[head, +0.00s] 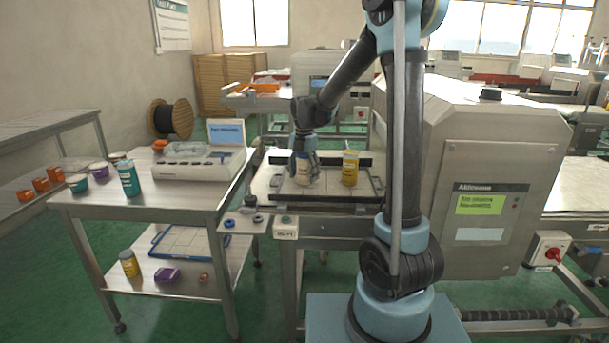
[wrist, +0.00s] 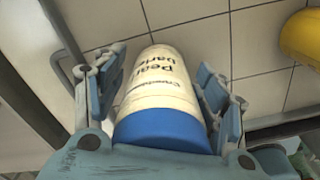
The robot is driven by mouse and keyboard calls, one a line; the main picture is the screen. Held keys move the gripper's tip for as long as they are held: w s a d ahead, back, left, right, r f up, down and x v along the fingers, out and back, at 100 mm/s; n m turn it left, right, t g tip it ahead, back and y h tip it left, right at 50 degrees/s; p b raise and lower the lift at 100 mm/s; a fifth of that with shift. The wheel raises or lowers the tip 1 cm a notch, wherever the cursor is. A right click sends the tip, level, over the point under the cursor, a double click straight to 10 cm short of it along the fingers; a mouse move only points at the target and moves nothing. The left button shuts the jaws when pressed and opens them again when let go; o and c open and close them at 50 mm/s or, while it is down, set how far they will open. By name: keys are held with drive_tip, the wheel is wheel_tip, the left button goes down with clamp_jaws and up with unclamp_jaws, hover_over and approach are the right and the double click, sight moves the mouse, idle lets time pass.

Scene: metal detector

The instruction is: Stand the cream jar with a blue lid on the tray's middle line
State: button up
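The cream jar with a blue lid (head: 303,172) is upright at the left part of the tray (head: 330,200), below my gripper (head: 304,152). In the wrist view the jar's cream body with dark print (wrist: 160,85) and blue lid (wrist: 162,130) lie between my two fingers (wrist: 165,85). The fingers are close along both sides of the jar; whether both press on it is unclear. The jar's base looks at or very near the tray's tiled surface (wrist: 255,65), which has thin dark lines. The contact under the jar is hidden.
A yellow jar (head: 350,168) stands on the tray to the right, also in the wrist view (wrist: 301,38). The metal detector housing (head: 480,180) is at right. A side table (head: 150,205) at left bears a teal container (head: 129,180) and an instrument (head: 200,163). Tray space shows between the jars.

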wheel_tip(320, 180, up, 12)
drive_tip(key=shift+f, duration=0.2)
drive_tip(key=shift+r, duration=0.2)
drive_tip(key=shift+s+d+r+m, duration=0.1)
drive_tip(key=shift+s+d+m, duration=0.15)
drive_tip(key=shift+d+m, duration=0.1)
drive_tip(key=s+d+f+m+t, duration=0.1)
drive_tip(key=s+d+f+m, duration=0.1)
drive_tip(key=s+d+m, duration=0.6)
drive_tip(key=s+d+f+m, duration=0.2)
drive_tip(key=s+d+m, duration=0.5)
drive_tip(key=s, duration=0.2)
drive_tip(key=s+d+f+m, duration=0.3)
drive_tip(key=s+f+m, duration=0.3)
drive_tip(key=s+m, duration=0.1)
drive_tip(key=s+d+f+m+t, duration=0.1)
drive_tip(key=s+d+f+m, duration=0.1)
drive_tip(key=s+f+m, duration=0.3)
drive_tip(key=shift+s+d+f+m, duration=0.4)
drive_tip(key=shift+s+m, duration=0.65)
drive_tip(key=shift+s, duration=0.05)
